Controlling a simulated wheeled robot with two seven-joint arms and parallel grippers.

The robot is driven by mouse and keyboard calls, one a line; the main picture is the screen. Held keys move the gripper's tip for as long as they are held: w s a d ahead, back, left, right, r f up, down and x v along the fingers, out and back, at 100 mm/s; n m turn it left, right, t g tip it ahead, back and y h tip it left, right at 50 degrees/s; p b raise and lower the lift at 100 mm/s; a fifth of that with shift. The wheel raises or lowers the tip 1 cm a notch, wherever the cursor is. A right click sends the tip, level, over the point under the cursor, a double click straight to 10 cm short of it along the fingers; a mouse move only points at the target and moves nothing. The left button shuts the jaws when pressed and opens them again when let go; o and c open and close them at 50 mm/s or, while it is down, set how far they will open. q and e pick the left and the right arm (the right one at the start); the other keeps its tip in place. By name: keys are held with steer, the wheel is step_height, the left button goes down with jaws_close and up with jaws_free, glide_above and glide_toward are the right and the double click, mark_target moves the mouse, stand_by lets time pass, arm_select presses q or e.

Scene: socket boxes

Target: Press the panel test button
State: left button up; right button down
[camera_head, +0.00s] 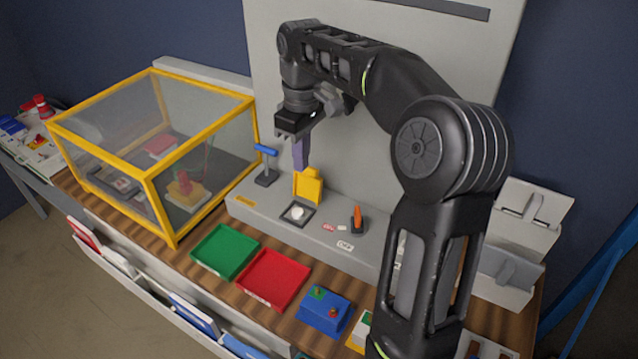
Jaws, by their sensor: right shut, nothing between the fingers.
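A grey panel (262,212) stands at the back of the bench. A round white button (297,213) sits in a dark square frame on its top. A yellow flap (308,186) stands upright just behind the button, leaving the button uncovered. My right gripper (301,165) points down above and behind the button, close to the flap. It is shut and empty, apart from the button. I cannot tell whether its tip touches the flap. My left gripper is out of view.
A blue-topped T-handle (265,163) and an orange lever (357,219) flank the button. A yellow-framed clear box (160,150) stands left. Green (225,250) and red (272,278) trays and a blue box (324,312) lie in front. My right arm hides the panel's right part.

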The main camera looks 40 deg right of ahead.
steer(key=shift+w+r, duration=0.1)
steer(key=shift+r, duration=0.05)
stand_by(0.3)
glide_toward(301, 212)
step_height(301, 212, down, 7)
steer(key=shift+r+p, duration=0.1)
steer(key=shift+p, duration=0.2)
stand_by(0.3)
